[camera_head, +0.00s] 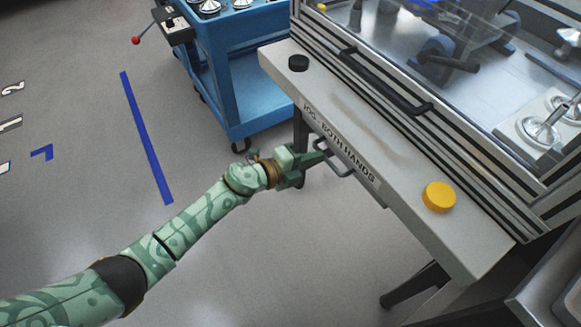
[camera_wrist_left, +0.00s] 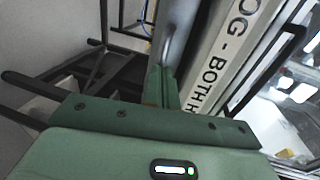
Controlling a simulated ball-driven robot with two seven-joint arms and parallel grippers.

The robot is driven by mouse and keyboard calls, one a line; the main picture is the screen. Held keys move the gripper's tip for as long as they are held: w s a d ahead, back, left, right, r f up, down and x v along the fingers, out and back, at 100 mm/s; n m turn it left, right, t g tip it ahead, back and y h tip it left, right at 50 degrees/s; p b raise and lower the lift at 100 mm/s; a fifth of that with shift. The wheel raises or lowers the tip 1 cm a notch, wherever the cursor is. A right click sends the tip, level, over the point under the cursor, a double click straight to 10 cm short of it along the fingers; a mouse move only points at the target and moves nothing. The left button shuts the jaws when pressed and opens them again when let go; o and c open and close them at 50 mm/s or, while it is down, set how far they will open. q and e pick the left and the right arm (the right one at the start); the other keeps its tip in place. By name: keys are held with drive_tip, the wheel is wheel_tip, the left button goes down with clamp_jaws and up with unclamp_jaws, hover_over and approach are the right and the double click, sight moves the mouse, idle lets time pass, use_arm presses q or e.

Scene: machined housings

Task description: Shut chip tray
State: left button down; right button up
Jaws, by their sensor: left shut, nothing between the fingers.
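The chip tray itself is mostly hidden under the machine's front ledge. A grey metal handle (camera_head: 335,158) sticks out below the ledge, and I take it as the tray's; how far out the tray is, I cannot tell. My left gripper (camera_head: 322,156) is shut and empty, its fingertips right at the handle; whether they touch it I cannot tell. In the left wrist view the green fingers (camera_wrist_left: 163,88) are together and point toward the grey handle (camera_wrist_left: 175,38). My right gripper is in neither view.
The pale ledge (camera_head: 420,228) carries a black button (camera_head: 298,63), a yellow button (camera_head: 438,197) and jog lettering. Above it is a windowed door with a black bar handle (camera_head: 385,85). A blue cart (camera_head: 245,90) stands behind my gripper.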

sight(331, 149)
use_arm(q)
drive_tip(key=x, duration=0.2)
drive_tip(key=b+x, duration=0.1)
drive_tip(key=x, duration=0.1)
drive_tip(key=r+x, duration=0.1)
drive_tip(key=x, duration=0.1)
drive_tip(key=shift+w+d, duration=0.35)
drive_tip(key=shift+d, duration=0.1)
drive_tip(key=shift+w+d, duration=0.1)
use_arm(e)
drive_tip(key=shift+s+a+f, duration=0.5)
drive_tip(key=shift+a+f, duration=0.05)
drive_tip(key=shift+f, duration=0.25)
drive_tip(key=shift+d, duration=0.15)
